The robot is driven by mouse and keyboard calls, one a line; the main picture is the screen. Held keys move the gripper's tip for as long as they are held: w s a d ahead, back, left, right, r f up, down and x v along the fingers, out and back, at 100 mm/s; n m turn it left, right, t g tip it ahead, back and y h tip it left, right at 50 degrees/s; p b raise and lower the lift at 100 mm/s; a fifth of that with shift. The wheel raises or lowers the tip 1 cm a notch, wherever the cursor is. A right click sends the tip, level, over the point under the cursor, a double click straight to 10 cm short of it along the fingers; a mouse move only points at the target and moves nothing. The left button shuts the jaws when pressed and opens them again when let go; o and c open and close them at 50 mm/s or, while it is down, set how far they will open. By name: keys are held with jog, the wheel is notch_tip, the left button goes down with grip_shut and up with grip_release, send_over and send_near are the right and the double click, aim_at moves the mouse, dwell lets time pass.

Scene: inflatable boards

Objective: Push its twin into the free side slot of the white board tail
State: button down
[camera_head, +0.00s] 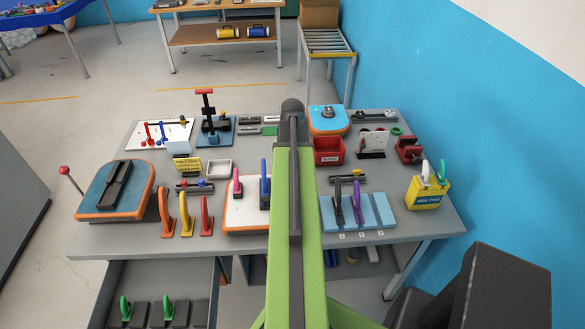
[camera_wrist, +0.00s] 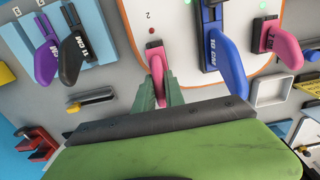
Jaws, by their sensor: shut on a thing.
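The white board tail (camera_wrist: 180,25) with an orange rim spans the top of the wrist view; its white face also shows left of my arm in the head view (camera_head: 237,214). A blue fin (camera_wrist: 222,60) stands in its middle slot, and a pink fin (camera_wrist: 283,46) stands in one side slot. In the head view these are the blue fin (camera_head: 265,185) and the pink fin (camera_head: 238,182). My gripper (camera_wrist: 165,92) is shut on a second pink fin (camera_wrist: 155,62), its base at the other side of the tail. I cannot tell whether it touches the board. My arm hides it in the head view.
A red light (camera_wrist: 152,31) shows beside the held fin; green lights show by the other two fins. A light-blue rack (camera_head: 378,212) with black and purple fins stands close on one side. Orange and yellow fins (camera_head: 186,215) stand beyond the tail's other side. A white tray (camera_wrist: 270,92) lies nearby.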

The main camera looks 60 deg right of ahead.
jog(key=shift+f+b, duration=1.25)
jog(key=shift+f, duration=0.1)
jog(key=c, duration=1.3)
grip_release()
jog(key=shift+r, duration=0.1)
notch_tip(320, 180, up, 18)
jog(key=p, duration=1.7)
jog(key=shift+f+p, duration=0.25)
jog(key=shift+p, duration=0.1)
